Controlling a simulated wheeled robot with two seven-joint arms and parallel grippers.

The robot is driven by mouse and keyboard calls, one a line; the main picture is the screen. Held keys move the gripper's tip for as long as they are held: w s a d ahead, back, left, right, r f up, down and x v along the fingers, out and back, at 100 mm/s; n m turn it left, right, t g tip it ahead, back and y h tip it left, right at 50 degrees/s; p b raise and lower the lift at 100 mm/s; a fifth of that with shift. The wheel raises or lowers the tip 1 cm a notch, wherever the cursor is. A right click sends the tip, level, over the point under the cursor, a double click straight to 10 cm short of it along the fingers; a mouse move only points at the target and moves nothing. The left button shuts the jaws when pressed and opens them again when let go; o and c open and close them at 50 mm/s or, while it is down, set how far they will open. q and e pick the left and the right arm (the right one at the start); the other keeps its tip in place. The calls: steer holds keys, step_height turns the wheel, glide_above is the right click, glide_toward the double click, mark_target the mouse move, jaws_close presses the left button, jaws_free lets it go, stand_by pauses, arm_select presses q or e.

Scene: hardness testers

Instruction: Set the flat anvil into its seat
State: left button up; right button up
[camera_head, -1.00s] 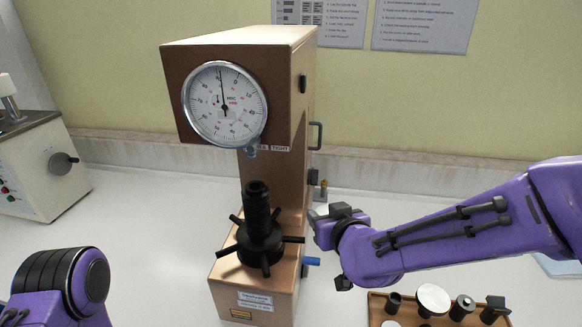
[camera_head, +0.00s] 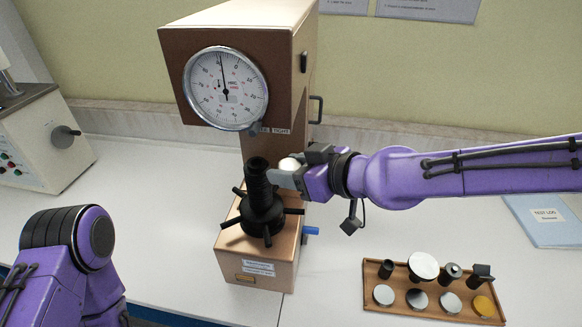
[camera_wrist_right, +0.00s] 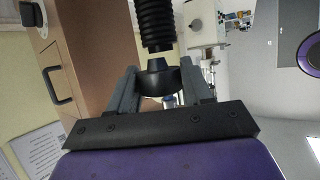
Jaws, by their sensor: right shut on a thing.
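The flat anvil shows in the head view as a pale rounded top (camera_head: 290,163) at my right gripper's fingers. In the wrist view it is a dark disc (camera_wrist_right: 160,82) with a short stem, held between both fingers. My right gripper (camera_head: 283,177) is shut on it, just right of the top of the black threaded spindle (camera_head: 257,170). In the wrist view the spindle (camera_wrist_right: 156,28) lies in line with the stem; I cannot tell whether they touch. The seat opening is not visible. My left gripper is out of view; only part of that arm shows, lower left.
The brown hardness tester (camera_head: 283,60) with a round dial (camera_head: 226,88) stands behind the spindle. A black spoked handwheel (camera_head: 262,215) sits around the spindle's base. A wooden tray (camera_head: 435,313) with several parts lies at lower right. Another machine (camera_head: 35,140) stands far left.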

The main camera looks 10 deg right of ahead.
mark_target(257, 166)
steer(key=shift+w+a+f+b, duration=0.2)
steer(key=shift+w+a+b, duration=0.15)
steer(key=shift+w+b, duration=0.1)
steer(key=shift+w+a, duration=2.7)
steer(key=shift+w, duration=0.25)
steer(key=shift+s+d+r, duration=0.1)
steer(key=shift+f+b, duration=0.35)
steer(key=shift+f, duration=0.35)
